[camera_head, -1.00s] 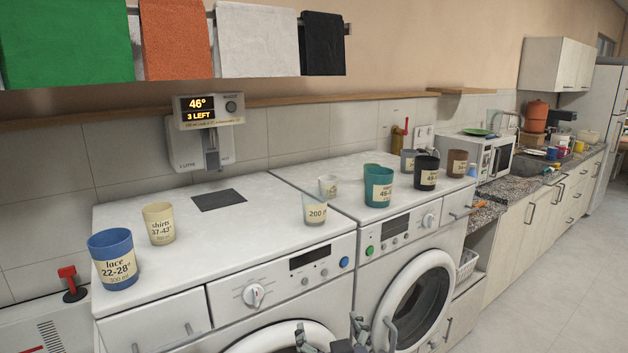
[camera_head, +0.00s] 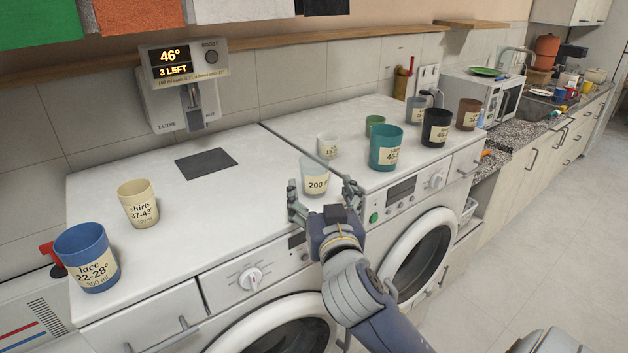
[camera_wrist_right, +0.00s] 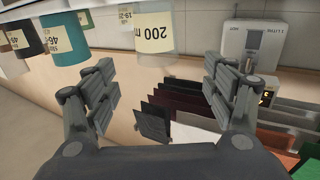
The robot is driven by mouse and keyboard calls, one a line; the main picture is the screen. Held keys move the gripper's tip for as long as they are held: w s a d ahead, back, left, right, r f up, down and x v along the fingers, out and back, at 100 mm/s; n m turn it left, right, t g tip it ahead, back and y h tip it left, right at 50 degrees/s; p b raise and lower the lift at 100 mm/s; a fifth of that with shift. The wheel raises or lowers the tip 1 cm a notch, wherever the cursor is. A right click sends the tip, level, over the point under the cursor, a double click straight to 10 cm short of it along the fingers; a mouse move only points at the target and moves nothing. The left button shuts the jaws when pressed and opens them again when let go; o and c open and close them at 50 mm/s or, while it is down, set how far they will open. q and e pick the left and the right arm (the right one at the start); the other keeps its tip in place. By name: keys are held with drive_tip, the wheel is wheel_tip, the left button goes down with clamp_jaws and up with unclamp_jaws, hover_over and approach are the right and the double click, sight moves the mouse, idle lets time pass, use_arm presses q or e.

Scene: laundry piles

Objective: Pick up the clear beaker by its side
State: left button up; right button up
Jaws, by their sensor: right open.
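The clear beaker (camera_head: 314,174) with a cream "200" label stands upright on the white washing machine top, near its front edge. It also shows upside down in the right wrist view (camera_wrist_right: 155,36), beyond and between the fingertips. My right gripper (camera_head: 320,188) is open just in front of the beaker, one finger toward each side. In the right wrist view (camera_wrist_right: 158,66) the space between its fingers is empty. I cannot tell whether a finger touches the beaker. A smaller clear beaker (camera_head: 327,147) stands behind it. My left gripper is not in view.
A teal cup (camera_head: 386,150), a green cup (camera_head: 375,124) and a black cup (camera_head: 436,128) stand to the right. A cream cup (camera_head: 138,204) and a blue cup (camera_head: 87,256) stand at left. A dispenser (camera_head: 184,85) hangs on the wall.

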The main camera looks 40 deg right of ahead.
sight(313, 164)
drive_tip(key=shift+w+d+f+b, duration=0.3)
drive_tip(key=shift+w+b, duration=0.3)
drive_tip(key=shift+b, duration=0.4)
drive_tip(key=shift+w+d+f+b, duration=0.3)
drive_tip(key=shift+w+b, duration=0.25)
drive_tip(key=shift+b, duration=0.45)
drive_tip(key=b, duration=0.3)
drive_tip(key=shift+s+r, duration=0.1)
drive_tip(key=shift+r, duration=0.1)
drive_tip(key=p+x, duration=0.1)
drive_tip(key=x, duration=0.1)
drive_tip(key=shift+w+r, duration=0.2)
drive_tip(key=shift+w, duration=0.05)
drive_tip(key=shift+w+d+f, duration=0.1)
drive_tip(key=shift+w+d, duration=0.15)
drive_tip(key=p+x, duration=0.1)
drive_tip(key=x, duration=0.1)
drive_tip(key=p+x, duration=0.1)
drive_tip(key=x, duration=0.1)
drive_tip(key=shift+w+d+f, duration=0.1)
drive_tip(key=shift+d, duration=0.25)
drive_tip(key=shift+w+d+f, duration=0.1)
drive_tip(key=shift+w+d, duration=0.05)
drive_tip(key=shift+w, duration=0.2)
drive_tip(key=shift+s, duration=0.1)
drive_tip(key=c, duration=1.1)
